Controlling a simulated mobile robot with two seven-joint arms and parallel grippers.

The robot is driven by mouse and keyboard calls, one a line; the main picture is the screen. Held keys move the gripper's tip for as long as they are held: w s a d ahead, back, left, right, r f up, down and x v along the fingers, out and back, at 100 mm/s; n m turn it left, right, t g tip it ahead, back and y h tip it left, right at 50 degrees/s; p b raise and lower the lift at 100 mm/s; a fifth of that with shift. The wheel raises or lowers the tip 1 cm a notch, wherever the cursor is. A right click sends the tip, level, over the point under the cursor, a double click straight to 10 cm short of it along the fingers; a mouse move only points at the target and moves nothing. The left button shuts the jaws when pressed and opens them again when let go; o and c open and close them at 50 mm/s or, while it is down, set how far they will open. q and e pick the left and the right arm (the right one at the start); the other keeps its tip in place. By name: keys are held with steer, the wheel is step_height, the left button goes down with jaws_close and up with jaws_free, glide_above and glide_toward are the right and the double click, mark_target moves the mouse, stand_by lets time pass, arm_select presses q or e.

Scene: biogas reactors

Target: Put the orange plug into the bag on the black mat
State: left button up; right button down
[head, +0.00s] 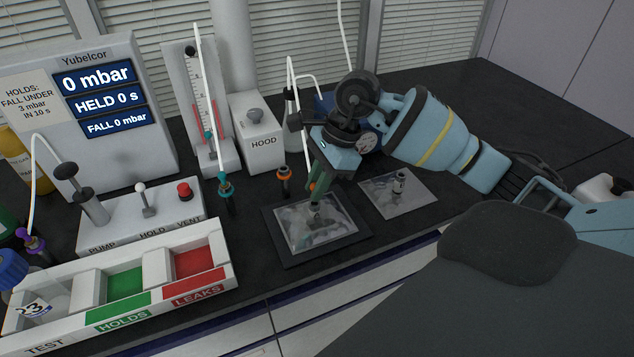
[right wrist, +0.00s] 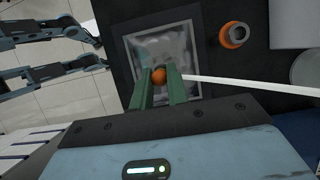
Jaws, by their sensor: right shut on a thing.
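My right gripper (head: 317,196) points down with its green fingers over the clear bag (head: 330,232) on the black mat (head: 279,255). It is shut on the orange plug (right wrist: 159,76), which shows between the fingertips in the right wrist view, with a white hose (right wrist: 240,86) running off to the right. In the head view the plug is mostly hidden by the fingers. The bag (right wrist: 165,45) also shows beyond the fingertips in the wrist view. A small fitting shows on the bag just below the fingers; I cannot tell whether the plug touches it. My left gripper is not in view.
An empty-looking orange-ringed holder (head: 284,179) stands left of the gripper. A second bag (head: 398,186) lies right of the mat. Behind are the HOOD box (head: 262,143) and gauge; left are the pump panel (head: 140,215) and sorting tray (head: 231,258).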

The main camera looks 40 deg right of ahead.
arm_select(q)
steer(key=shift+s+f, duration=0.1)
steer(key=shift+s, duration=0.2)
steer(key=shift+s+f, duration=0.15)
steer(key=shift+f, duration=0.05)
arm_select(e)
steer(key=shift+f, duration=0.3)
arm_select(q)
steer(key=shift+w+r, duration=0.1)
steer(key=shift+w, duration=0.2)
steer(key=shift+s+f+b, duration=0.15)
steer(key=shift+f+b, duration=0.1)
steer(key=shift+b, duration=0.15)
arm_select(e)
steer(key=shift+f, duration=0.4)
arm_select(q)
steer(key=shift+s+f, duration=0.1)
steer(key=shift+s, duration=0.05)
arm_select(e)
steer(key=shift+f, duration=0.1)
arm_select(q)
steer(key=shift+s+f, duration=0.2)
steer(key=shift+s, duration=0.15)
arm_select(e)
steer(key=shift+f, duration=0.15)
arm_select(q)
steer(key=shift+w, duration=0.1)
